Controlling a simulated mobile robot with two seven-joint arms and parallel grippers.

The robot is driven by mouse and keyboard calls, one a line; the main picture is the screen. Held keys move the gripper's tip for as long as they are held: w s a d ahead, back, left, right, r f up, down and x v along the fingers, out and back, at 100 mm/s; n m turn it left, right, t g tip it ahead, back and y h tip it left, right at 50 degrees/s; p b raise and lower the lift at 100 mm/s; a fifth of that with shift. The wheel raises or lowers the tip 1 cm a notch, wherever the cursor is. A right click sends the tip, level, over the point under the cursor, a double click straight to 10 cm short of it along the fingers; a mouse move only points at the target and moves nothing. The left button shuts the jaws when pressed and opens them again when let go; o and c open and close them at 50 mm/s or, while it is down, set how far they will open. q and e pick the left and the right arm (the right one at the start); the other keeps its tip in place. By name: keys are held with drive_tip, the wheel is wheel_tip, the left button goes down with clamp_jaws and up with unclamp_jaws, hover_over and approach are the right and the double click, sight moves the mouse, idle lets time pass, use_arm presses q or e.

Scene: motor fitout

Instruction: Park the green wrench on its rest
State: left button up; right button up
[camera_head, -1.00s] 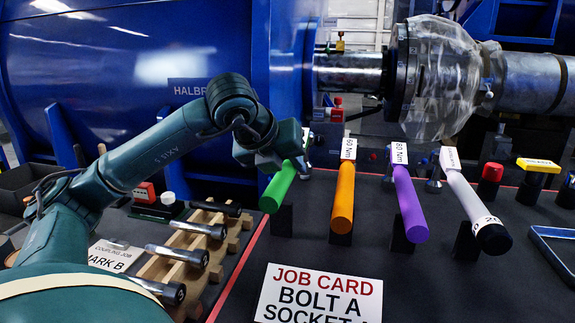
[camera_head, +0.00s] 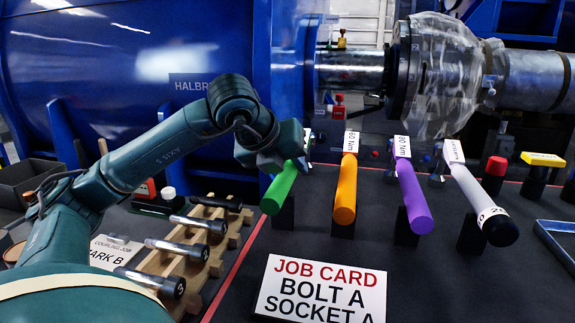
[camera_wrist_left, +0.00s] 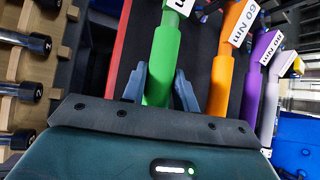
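The green wrench (camera_head: 279,189) is at the left end of a row of wrenches, its handle end tilted toward me over a black rest (camera_head: 284,213). Its handle also shows in the left wrist view (camera_wrist_left: 163,60). My left gripper (camera_head: 293,160) is at the far part of the green handle. In the left wrist view its two blue-grey fingers (camera_wrist_left: 161,85) stand on either side of the handle. Whether both press on it I cannot tell. The wrench's far end is partly hidden by the gripper. My right gripper is not in view.
Orange (camera_head: 346,190), purple (camera_head: 412,197) and white (camera_head: 478,196) wrenches stand close to the right. A wooden rack (camera_head: 215,263) with metal sockets is at the left. A job card (camera_head: 320,290) is in front. A blue drum (camera_head: 130,80) stands behind.

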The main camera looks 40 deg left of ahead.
use_arm(q)
drive_tip(key=o, duration=0.5)
drive_tip(key=shift+f, duration=0.3)
drive_tip(key=shift+d+r, duration=0.1)
drive_tip(key=shift+r, duration=0.1)
drive_tip(key=a+p+v, duration=0.1)
drive_tip(key=p+v, duration=0.1)
drive_tip(key=v, duration=1.1)
drive_tip(key=shift+d+p, duration=0.4)
drive_tip(key=shift+d, duration=0.05)
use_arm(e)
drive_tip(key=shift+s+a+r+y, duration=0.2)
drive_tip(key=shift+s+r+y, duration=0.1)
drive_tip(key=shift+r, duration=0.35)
use_arm(q)
drive_tip(key=shift+r, duration=0.1)
